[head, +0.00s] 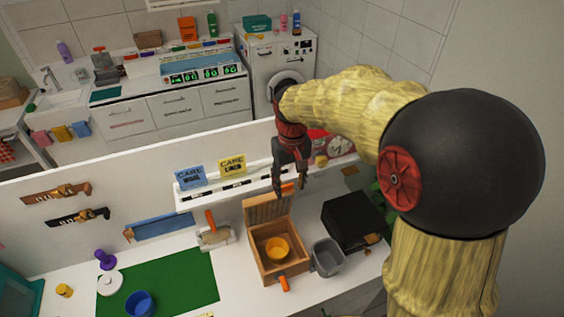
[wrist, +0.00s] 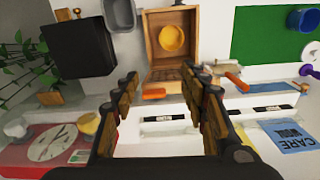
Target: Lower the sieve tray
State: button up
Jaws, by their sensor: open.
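A wooden box (head: 281,263) stands open on the white counter with a yellow bowl (head: 278,248) inside. A slatted wooden panel (head: 268,208), which looks like the sieve tray, stands raised at the box's back edge. An orange handle (head: 287,189) shows at its top. In the wrist view the box (wrist: 151,47) is ahead, with the bowl (wrist: 171,39) and the handle (wrist: 153,93). My gripper (head: 290,183) is open and empty, above the back of the box. In the wrist view its fingers (wrist: 160,80) are on either side of the handle; I cannot tell whether they touch it.
A black box (head: 351,221) and a grey bin (head: 327,257) stand right of the wooden box. A brush with an orange handle (head: 211,223) and a green mat (head: 165,285) lie to its left. A ledge with CARE cards (head: 191,177) and a red clock scale (head: 333,145) are behind.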

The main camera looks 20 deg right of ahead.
jog(key=shift+g, duration=0.4)
jog(key=w, duration=0.3)
jog(key=w+d+p, duration=0.1)
jog(key=w, duration=0.5)
jog(key=shift+d+f+p, duration=0.15)
jog(key=shift+d+p, duration=0.2)
jog(key=shift+p, duration=0.05)
jog(key=c, duration=0.4)
jog(key=shift+w+d+r, duration=0.1)
jog(key=shift+w+r, duration=1)
jog(key=shift+w, duration=0.15)
jog(key=shift+c, duration=1)
jog(key=shift+s+r+n, duration=0.15)
jog(key=shift+s+n, duration=0.1)
jog(key=shift+n, duration=0.05)
jog(key=shift+c, duration=0.8)
jog(key=shift+s+f, duration=0.15)
jog(key=shift+f, duration=0.15)
jog(key=shift+c, duration=0.5)
notch_tip(320, 180, down, 9)
jog(key=shift+f+p, duration=0.1)
jog(key=shift+p, duration=0.35)
grip_shut()
